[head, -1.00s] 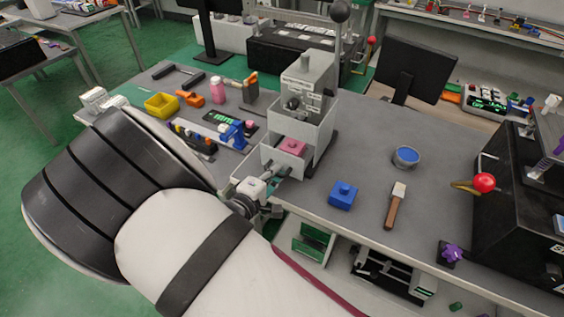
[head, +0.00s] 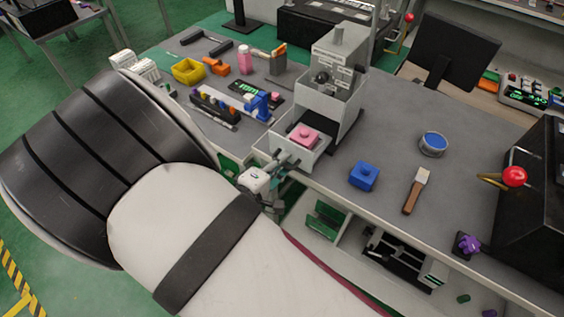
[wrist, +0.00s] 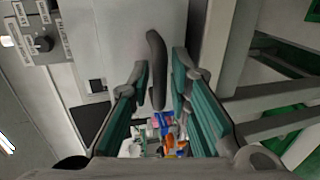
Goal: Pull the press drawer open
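The press (head: 335,75) is a pale grey box-shaped machine on the bench. Its drawer (head: 318,153) is slid out at the front and holds a pink block (head: 304,136); a dark gap shows behind the block. My gripper (head: 283,172) is at the drawer's front, partly hidden by my arm. The pale drawer front (wrist: 115,35) is just beyond; exact finger contact is hard to see.
A blue block (head: 364,176), a brush-like tool (head: 416,190) and a blue-topped round dish (head: 433,143) lie right of the drawer. A red-knobbed lever (head: 513,177) is at the far right. Small tools and bins stand left of the press. Open shelves lie below the bench edge.

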